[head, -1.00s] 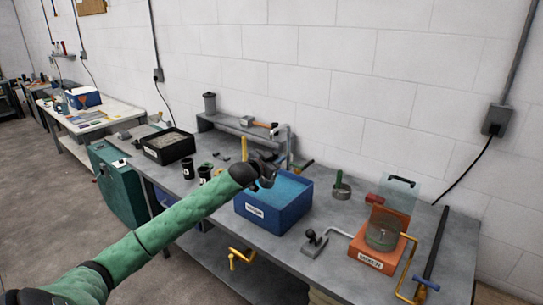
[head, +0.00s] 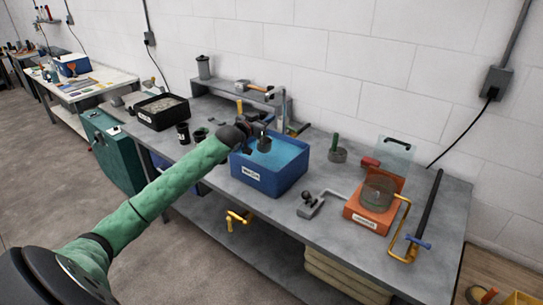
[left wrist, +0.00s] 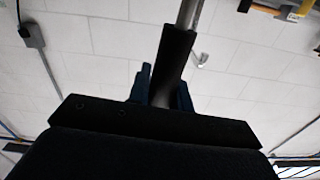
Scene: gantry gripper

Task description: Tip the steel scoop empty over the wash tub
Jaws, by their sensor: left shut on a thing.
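The blue wash tub (head: 262,180), with a white label on its front and blue water inside, stands on the grey workbench in the head view. My left gripper (head: 262,139) is over the tub's left and back part. It is shut on the scoop's dark handle (left wrist: 174,68), which shows in the left wrist view with a steel shaft (left wrist: 187,14) running out of the top of the picture. The scoop's bowl is not visible there. My right gripper is not in view.
A raised shelf (head: 235,95) is behind.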

